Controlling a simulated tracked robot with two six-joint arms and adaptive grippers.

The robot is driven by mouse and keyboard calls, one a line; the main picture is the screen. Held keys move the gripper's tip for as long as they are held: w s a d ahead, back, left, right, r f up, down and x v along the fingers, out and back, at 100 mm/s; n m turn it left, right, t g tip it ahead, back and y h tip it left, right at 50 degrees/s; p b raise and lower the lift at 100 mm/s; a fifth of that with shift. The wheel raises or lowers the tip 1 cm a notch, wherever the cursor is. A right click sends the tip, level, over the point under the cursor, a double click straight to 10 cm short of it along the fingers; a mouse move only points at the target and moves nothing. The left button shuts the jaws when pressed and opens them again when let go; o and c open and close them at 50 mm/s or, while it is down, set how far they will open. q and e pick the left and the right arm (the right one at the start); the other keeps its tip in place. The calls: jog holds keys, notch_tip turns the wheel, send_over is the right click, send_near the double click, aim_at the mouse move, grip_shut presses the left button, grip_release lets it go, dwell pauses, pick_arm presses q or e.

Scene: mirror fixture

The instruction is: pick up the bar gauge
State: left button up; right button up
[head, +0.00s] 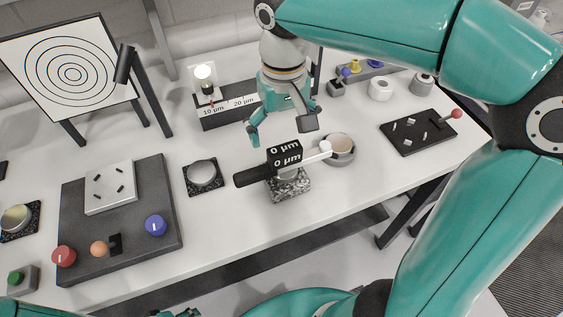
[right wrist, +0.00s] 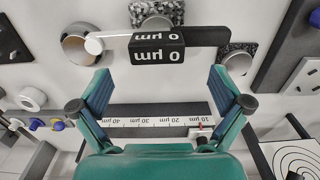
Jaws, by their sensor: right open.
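The bar gauge has a black block marked "0 µm" (head: 284,155), a dark handle (head: 251,176) to the left and a white rod to the right. It lies over a speckled stand (head: 290,190) at the table's middle; whether it touches is unclear. In the right wrist view its block (right wrist: 158,46) is ahead of the fingers, with the handle to the right. My right gripper (head: 281,128) is open and empty, pointing down just behind the gauge, its fingers (right wrist: 160,88) wide apart. A sliver of what seems my left gripper (head: 178,313) shows at the bottom edge.
A black rack with a µm scale (head: 230,106) and a lit lamp (head: 203,73) stand behind. Round mirrors flank the gauge, one on a dark plate (head: 203,178), one in a pale mount (head: 340,150). A dark board with knobs (head: 133,245) lies left, a small black board (head: 420,133) right.

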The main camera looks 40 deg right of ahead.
aim_at(285, 148)
jog(key=shift+d+f, duration=0.15)
jog(key=shift+f, duration=1.35)
jog(key=shift+d+f, duration=0.1)
jog(key=shift+f, duration=1.4)
jog(key=c, duration=1.3)
jog(key=shift+c, duration=1.2)
jog(key=shift+r, duration=0.2)
